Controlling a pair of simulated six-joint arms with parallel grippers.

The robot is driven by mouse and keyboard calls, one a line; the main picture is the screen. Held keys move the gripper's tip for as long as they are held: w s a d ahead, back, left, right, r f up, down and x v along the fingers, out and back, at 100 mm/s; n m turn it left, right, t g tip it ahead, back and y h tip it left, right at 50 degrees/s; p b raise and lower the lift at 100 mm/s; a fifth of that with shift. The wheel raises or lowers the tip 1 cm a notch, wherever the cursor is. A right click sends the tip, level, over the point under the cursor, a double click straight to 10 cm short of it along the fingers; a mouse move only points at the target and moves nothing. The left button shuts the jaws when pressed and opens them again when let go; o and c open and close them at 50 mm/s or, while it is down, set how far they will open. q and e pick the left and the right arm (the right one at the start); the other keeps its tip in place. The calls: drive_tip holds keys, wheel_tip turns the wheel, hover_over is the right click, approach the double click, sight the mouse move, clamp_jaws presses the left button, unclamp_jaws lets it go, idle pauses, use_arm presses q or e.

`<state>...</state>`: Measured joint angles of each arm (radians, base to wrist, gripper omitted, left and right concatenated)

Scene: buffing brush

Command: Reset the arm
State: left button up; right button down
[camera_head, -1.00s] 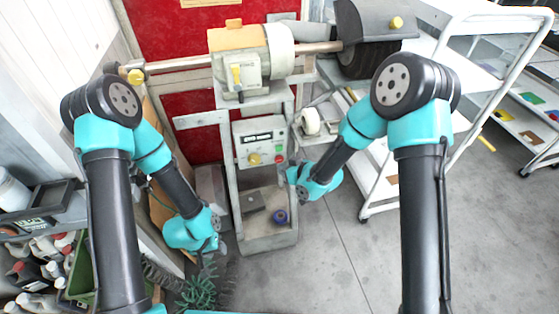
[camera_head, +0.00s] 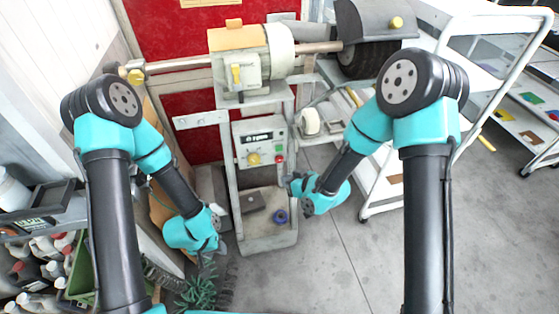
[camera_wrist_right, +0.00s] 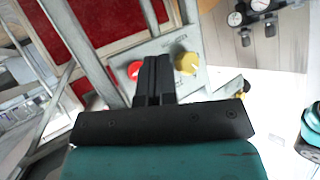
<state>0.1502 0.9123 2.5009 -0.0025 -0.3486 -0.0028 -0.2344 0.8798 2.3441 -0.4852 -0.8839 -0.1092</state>
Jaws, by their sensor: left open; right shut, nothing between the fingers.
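The buffing machine (camera_head: 240,75) stands at the back with a dark wheel under a hood (camera_head: 375,20). A white shelf cart (camera_head: 385,185) is to the right. Bottles (camera_head: 45,250) and a green crate (camera_head: 85,285) are at the left. Grey floor (camera_head: 330,260) is clear at front centre.

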drive_tip(key=s+d+f+m+g+h, duration=0.3)
drive_tip(key=s+d+f+m, duration=0.2)
drive_tip(key=s+d+f, duration=0.2)
drive_tip(key=s+d+f+m+g+h, duration=0.3)
drive_tip(key=s+d+f, duration=0.4)
drive_tip(key=s+d, duration=0.5)
drive_tip(key=shift+d+m+g, duration=0.3)
drive_tip(key=shift+d+m, duration=0.6)
drive_tip(key=shift+d, duration=0.3)
drive_tip(key=shift+s+f, duration=0.1)
idle(0.6)
